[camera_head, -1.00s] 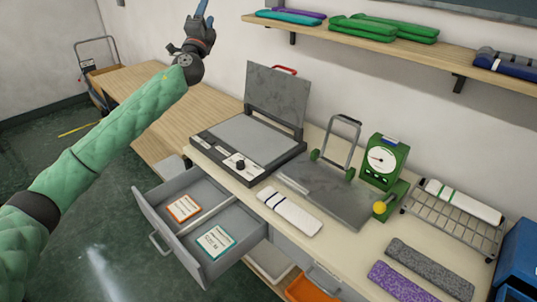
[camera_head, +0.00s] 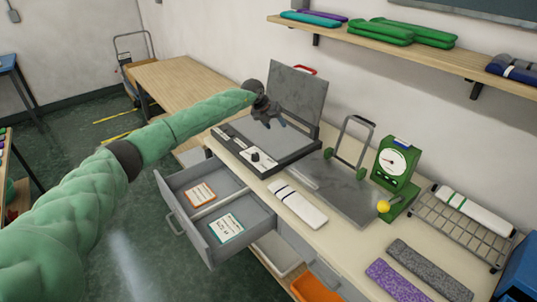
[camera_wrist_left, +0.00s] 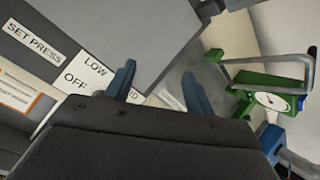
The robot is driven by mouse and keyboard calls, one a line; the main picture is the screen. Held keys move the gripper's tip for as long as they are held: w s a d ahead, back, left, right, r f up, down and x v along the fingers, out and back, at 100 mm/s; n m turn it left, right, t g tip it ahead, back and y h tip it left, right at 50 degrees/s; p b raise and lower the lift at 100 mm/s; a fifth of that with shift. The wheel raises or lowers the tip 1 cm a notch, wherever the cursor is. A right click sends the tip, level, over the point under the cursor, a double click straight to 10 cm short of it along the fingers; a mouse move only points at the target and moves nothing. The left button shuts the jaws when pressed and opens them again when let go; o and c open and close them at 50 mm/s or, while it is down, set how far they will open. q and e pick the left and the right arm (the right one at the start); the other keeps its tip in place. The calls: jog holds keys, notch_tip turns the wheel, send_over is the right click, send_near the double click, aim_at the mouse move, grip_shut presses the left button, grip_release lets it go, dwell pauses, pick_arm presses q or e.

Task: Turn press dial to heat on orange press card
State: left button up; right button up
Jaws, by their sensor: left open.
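The press (camera_head: 268,140) stands open on the bench, with its grey lid (camera_head: 298,92) raised at the back. Its black dial (camera_head: 255,156) sits on the front panel; which mark it points to is too small to tell. My left gripper (camera_head: 272,121) is open above the press plate, behind the dial. The left wrist view shows its blue fingers apart (camera_wrist_left: 158,87) over the panel, with a "LOW" label (camera_wrist_left: 95,68) and "OFF" label (camera_wrist_left: 76,83); the dial is hidden there. The orange press card (camera_head: 201,193) lies in the open drawer and shows partly in the wrist view (camera_wrist_left: 15,93).
A teal-edged card (camera_head: 226,228) lies in the drawer's (camera_head: 239,247) front compartment. A white folded piece (camera_head: 298,204) lies right of the press. A grey plate with a handle (camera_head: 345,188) and a green gauge (camera_head: 393,163) stand beyond. A shelf (camera_head: 450,62) hangs above.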

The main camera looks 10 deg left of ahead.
aim_at(255, 154)
pick_arm(q)
jog(key=s+a+f+g+y, duration=0.1)
jog(key=s+a, duration=0.1)
jog(key=s+a+f+n+g+y, duration=0.1)
jog(key=s+a, duration=0.1)
jog(key=s+a+f+g+y, duration=0.1)
jog(key=s+a+g+y, duration=0.1)
jog(key=shift+s+a, duration=0.2)
jog(key=shift+s, duration=0.15)
jog(key=shift+s+n, duration=0.15)
jog(key=shift+n, duration=0.15)
notch_tip(255, 154, down, 6)
jog(key=p, duration=0.3)
jog(key=shift+r, duration=0.2)
jog(key=shift+f, duration=1.05)
pick_arm(e)
notch_tip(255, 154, down, 5)
jog(key=s+d+t, duration=0.1)
jog(key=s+d, duration=0.1)
jog(key=shift+s+d+t, duration=0.2)
jog(key=shift+d+t, duration=0.05)
jog(key=shift+t, duration=0.15)
pick_arm(q)
jog(key=c, duration=1)
pick_arm(e)
jog(key=shift+w+d+f, duration=0.1)
jog(key=shift+w+f, duration=0.1)
